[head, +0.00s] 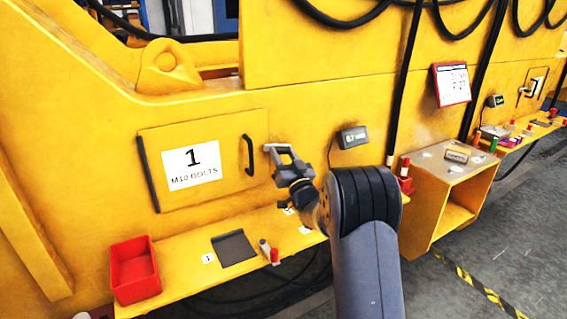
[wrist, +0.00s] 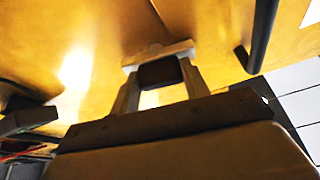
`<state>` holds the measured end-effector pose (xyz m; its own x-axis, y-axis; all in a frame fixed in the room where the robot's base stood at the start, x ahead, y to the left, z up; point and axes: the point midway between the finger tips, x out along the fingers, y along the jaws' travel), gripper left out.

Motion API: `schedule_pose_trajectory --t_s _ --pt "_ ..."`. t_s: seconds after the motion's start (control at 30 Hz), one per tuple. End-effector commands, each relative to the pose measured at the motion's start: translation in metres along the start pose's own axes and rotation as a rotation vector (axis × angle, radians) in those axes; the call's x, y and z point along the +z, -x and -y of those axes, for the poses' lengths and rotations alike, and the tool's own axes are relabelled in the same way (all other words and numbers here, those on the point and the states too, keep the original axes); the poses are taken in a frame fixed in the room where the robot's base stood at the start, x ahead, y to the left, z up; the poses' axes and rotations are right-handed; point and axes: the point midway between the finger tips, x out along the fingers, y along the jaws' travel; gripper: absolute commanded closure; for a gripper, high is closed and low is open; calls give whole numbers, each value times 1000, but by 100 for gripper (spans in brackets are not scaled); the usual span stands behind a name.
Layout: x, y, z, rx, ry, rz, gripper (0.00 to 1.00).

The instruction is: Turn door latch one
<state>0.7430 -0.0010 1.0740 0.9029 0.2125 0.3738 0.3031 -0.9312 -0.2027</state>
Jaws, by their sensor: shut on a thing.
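The yellow door (head: 230,185) carries a white label reading "1 M10 BOLTS" (head: 192,166) and a black bar handle (head: 248,154). The handle also shows in the wrist view (wrist: 262,38). My gripper (head: 280,152) is at the door's right edge, just right of the handle. In the wrist view, my gripper's light grey fingers (wrist: 158,80) are closed around a dark block (wrist: 160,72) in front of the yellow panel. This block appears to be door latch one. In the head view the gripper hides it, and its turn angle cannot be told.
A small display box (head: 352,137) is on the panel just right of my gripper. Below, a yellow shelf (head: 185,283) holds a red bin (head: 134,270), a dark mat (head: 234,248) and small parts. An open yellow cabinet (head: 425,205) stands right of my arm.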

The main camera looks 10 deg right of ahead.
Motion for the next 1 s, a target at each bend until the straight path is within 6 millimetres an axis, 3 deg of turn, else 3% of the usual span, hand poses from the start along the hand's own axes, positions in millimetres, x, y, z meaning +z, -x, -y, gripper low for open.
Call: schedule_pose_trajectory --t_s 0.43,0.87,0.9,1.0 --pt "2 1 -2 -73 177 -5 79" --pt "-1 0 -1 -84 205 -2 79" --pt "-1 0 -1 -84 205 -2 55" --pt "-1 0 -1 -84 205 -2 47"
